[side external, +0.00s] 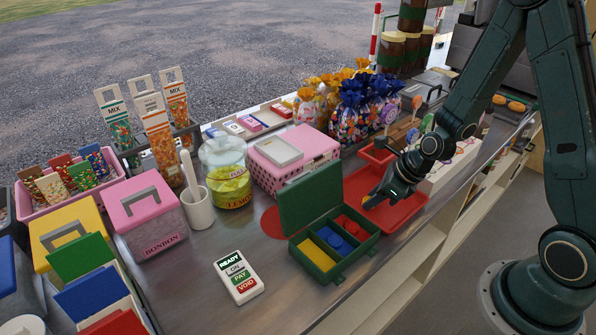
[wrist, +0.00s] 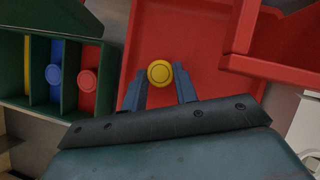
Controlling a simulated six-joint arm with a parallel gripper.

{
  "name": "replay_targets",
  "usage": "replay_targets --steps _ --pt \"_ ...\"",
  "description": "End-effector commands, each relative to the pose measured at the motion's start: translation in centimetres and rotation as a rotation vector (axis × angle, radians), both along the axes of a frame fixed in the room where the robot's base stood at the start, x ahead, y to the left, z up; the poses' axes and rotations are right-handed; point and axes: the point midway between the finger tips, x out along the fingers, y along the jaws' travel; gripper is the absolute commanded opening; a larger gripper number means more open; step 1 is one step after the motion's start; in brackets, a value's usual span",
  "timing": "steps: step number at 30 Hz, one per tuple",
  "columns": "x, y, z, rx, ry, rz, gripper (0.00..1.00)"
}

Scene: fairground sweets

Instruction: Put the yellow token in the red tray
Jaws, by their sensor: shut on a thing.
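The yellow token (wrist: 159,73) is a round piece held between the blue fingertips of my gripper (wrist: 160,76). In the side view my gripper (side external: 372,199) is low over the red tray (side external: 408,212), with a speck of yellow at its tip. The wrist view shows the red tray (wrist: 190,30) behind the token. I cannot tell whether the token touches the tray floor. The green box (side external: 345,262) stands open beside the tray, with yellow, blue and red compartments. A blue token (wrist: 53,74) and a red token (wrist: 88,80) sit in their compartments.
The box's raised green lid (side external: 310,198) stands near the tray. A smaller red bin (side external: 376,160) adjoins the tray at the back. A pink crate (side external: 292,165), a lemon jar (side external: 228,175) and a READY/PAY/VOID panel (side external: 238,276) are to the left. Wrapped sweet bags (side external: 350,115) stand behind.

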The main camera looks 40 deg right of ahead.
Motion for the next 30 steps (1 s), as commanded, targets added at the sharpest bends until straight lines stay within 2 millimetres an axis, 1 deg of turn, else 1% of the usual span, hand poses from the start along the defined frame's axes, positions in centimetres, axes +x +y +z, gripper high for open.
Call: replay_targets --steps 3,4,7,20,26,30 --pt "0.0 0.0 -0.3 0.000 0.001 0.000 0.08" --pt "0.0 0.0 -0.3 0.000 0.000 0.000 0.31" --pt "0.0 0.0 -0.3 0.000 0.000 0.000 0.51" --pt "0.0 0.0 -0.1 0.000 0.000 0.000 0.51" --pt "-0.3 -0.2 0.7 -0.001 -0.003 -0.001 0.51" --pt "-0.7 -0.4 1.7 -0.002 -0.003 -0.001 0.51"
